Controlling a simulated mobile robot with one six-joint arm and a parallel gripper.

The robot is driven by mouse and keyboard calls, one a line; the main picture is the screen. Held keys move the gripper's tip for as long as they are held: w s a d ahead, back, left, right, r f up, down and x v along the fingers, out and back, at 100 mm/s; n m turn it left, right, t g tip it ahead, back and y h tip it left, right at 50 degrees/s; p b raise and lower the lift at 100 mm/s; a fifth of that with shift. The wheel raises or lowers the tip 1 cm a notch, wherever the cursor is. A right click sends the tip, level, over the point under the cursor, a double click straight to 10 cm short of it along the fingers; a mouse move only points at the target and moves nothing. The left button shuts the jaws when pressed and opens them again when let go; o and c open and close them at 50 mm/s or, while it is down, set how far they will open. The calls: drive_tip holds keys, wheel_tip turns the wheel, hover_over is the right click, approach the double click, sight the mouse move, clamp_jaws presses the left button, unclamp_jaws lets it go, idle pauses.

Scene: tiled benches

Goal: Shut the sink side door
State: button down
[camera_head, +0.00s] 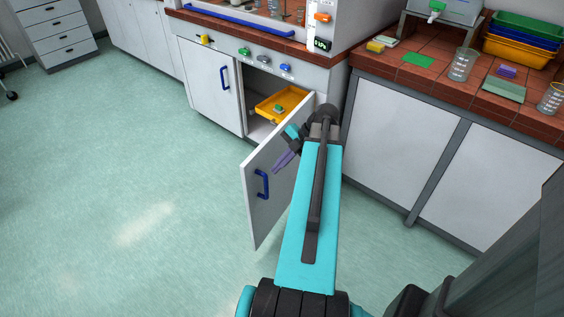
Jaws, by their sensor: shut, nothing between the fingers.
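The white door (268,207) at the right of the cabinet under the hood bench stands open, swung out into the room. Its blue handle (262,184) is near its free edge, on the face I see. The left door (207,90) of this cabinet is shut. My gripper (281,162) is shut and empty, with its purple fingers in front of the open door's upper part, above and right of the handle. I cannot tell whether they touch the door. My arm hides the door's right part and lower hinge side.
A yellow tray (266,112) with a small green item (279,108) sits inside the open cabinet. A tiled bench (445,92) with beakers and stacked trays (520,47) stands at the right. The green floor (110,190) at the left is clear.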

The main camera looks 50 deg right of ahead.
sight(258, 173)
drive_tip(key=w+a+f, duration=0.2)
drive_tip(key=w+f, duration=0.3)
drive_tip(key=shift+a+p, duration=0.4)
drive_tip(key=shift+w+a, duration=0.1)
drive_tip(key=shift+w, duration=0.7)
drive_tip(key=shift+a, duration=0.2)
drive_tip(key=shift+w+d, duration=0.1)
drive_tip(key=shift+d, duration=0.05)
